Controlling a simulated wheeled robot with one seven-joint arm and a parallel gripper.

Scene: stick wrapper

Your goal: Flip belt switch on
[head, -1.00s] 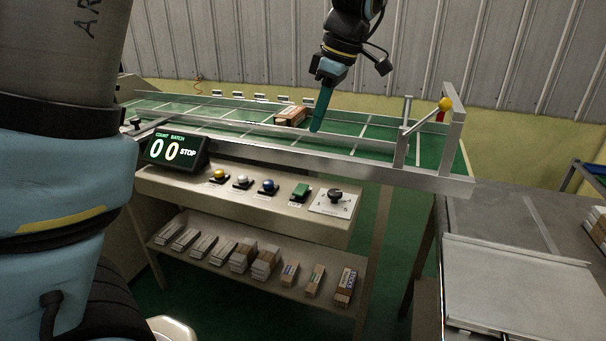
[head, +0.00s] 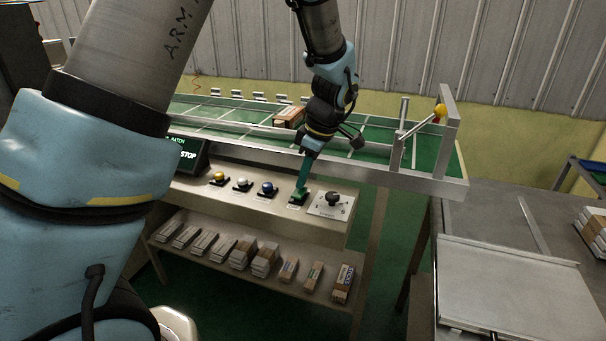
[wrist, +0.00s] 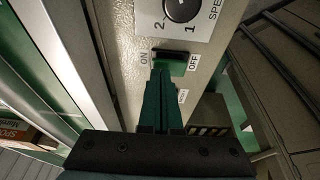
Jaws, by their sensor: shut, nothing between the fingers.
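The belt switch (head: 297,201) is a small green switch on the beige control panel, right of the blue button. In the wrist view the switch (wrist: 179,68) lies between the ON label on the left and the OFF label on the right, with a dark strip along its far edge. My gripper (head: 303,190) is shut and empty and points down at the switch. In the wrist view the closed fingertips (wrist: 162,66) overlap the switch's left, ON side. I cannot tell whether they touch it. The display (head: 189,153) reads STOP, its left part hidden by my arm.
A speed dial (head: 333,199) sits right of the switch, and yellow, white and blue (head: 266,188) buttons are left. The green belt (head: 225,117) with a carton (head: 288,116) on it runs behind its metal rail. Packs lie on the shelf below.

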